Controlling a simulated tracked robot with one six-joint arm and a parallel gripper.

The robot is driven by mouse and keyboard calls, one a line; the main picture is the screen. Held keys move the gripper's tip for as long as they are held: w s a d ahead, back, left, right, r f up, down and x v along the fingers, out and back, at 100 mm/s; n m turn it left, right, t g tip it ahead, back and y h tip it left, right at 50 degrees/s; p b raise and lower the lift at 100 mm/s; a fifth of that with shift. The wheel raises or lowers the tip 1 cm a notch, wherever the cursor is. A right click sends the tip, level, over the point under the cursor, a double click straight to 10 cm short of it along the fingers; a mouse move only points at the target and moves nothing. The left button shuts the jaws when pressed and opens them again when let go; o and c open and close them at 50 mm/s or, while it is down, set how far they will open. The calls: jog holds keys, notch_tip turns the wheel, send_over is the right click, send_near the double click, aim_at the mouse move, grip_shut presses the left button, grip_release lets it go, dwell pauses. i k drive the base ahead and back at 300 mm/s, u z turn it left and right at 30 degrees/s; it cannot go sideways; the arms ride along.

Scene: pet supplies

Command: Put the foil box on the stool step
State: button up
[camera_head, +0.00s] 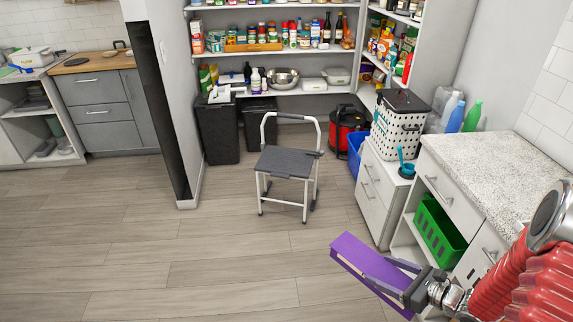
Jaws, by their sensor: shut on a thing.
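A long purple box, which looks like the foil box (362,258), is held at the lower right, above the floor. My gripper (408,278) is shut on its right end, and the rest of the box sticks out to the upper left. The box is apart from the stool and closer to the camera. The step stool (285,163) stands on the floor near the centre, with a dark grey top step, a pale metal frame and a raised hoop handle behind. The top step looks bare.
A white counter (488,170) with drawers stands at the right, holding a green basket (439,232) on its open shelf. A low white cabinet (372,196) and a blue bin (355,150) stand right of the stool. A wall end (184,190) is to its left. The floor in front is clear.

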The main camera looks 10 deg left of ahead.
aim_at(285, 161)
jog(key=u, duration=0.25)
jog(key=i, duration=0.65)
jog(key=u, duration=0.7)
jog(key=i, duration=0.6)
jog(key=u, duration=0.55)
jog(key=i, duration=1.3)
jog(key=z, duration=0.55)
jog(key=i, duration=1.15)
jog(key=z, duration=0.2)
